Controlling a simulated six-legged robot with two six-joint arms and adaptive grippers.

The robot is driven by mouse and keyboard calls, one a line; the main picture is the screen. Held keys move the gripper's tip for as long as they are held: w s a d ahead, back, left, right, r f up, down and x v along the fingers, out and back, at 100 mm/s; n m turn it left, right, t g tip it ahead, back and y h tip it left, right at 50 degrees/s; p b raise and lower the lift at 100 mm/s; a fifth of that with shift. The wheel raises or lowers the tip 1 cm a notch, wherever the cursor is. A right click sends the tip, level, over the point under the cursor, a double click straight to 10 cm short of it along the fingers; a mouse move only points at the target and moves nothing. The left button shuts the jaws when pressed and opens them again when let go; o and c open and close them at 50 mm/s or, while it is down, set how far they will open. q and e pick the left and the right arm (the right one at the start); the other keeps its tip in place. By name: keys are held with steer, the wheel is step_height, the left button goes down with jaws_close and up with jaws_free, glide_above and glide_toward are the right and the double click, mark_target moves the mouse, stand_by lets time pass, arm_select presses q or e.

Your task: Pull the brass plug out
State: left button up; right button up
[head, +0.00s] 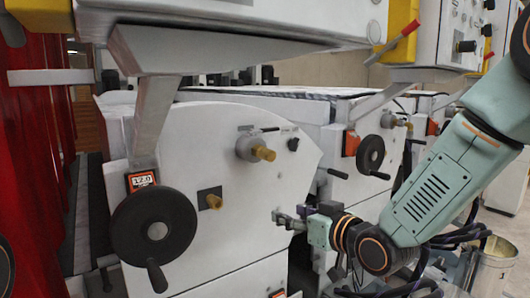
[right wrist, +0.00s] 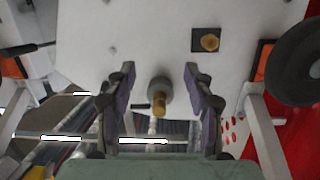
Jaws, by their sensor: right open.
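A brass plug (head: 262,153) sticks out of a round grey collar on the white machine side panel. In the right wrist view the plug (right wrist: 159,103) shows between my finger pads, with space on both sides. A second brass piece (head: 214,201) sits on a dark square plate, lower left in the head view; it also shows in the right wrist view (right wrist: 209,42). My right gripper (head: 288,218) is open and empty, below and right of the collared plug in the head view, apart from it. My left gripper is out of view.
A black handwheel (head: 154,230) with a crank handle is on the panel's lower left. A small black knob (head: 293,144) and a lever (head: 258,130) are close to the plug. Another machine with a handwheel (head: 371,155) stands behind. A metal bucket (head: 494,268) is at the lower right.

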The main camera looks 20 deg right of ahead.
steer(key=n+t+y+p, duration=0.1)
steer(key=t, duration=0.1)
glide_toward(272, 156)
steer(key=w, duration=0.2)
steer(key=shift+s+a, duration=0.15)
steer(key=shift+a, duration=0.15)
steer(key=x, duration=0.7)
steer(key=shift+w+a+f, duration=0.1)
steer(key=shift+w, duration=0.15)
steer(key=shift+w+a, duration=0.1)
steer(key=shift+w, duration=0.4)
steer(key=shift+w+a, duration=0.15)
steer(key=shift+a, duration=0.05)
